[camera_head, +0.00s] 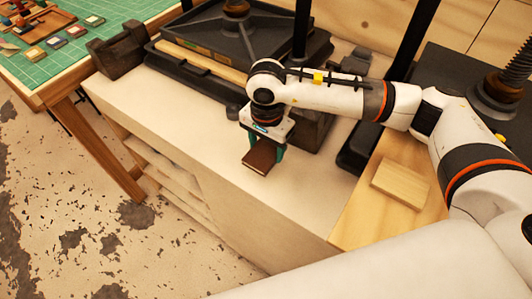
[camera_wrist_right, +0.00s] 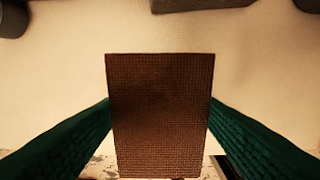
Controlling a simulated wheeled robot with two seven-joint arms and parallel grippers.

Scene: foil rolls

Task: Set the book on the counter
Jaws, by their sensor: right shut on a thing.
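The book (camera_head: 259,158) is small with a brown cover, and my right gripper (camera_head: 264,160) is shut on it. In the right wrist view the book (camera_wrist_right: 160,115) stands between the two green fingers, its woven brown cover facing the camera. The pale counter (camera_head: 200,120) lies under the gripper, with the book over its front part. I cannot tell whether the book touches the counter. My left gripper is not in view.
A black press (camera_head: 240,45) stands at the back of the counter. A dark block (camera_head: 115,52) sits at its left end. A wooden board (camera_head: 400,183) lies at the right. A green-topped table (camera_head: 80,45) adjoins at the left. The counter's front strip is clear.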

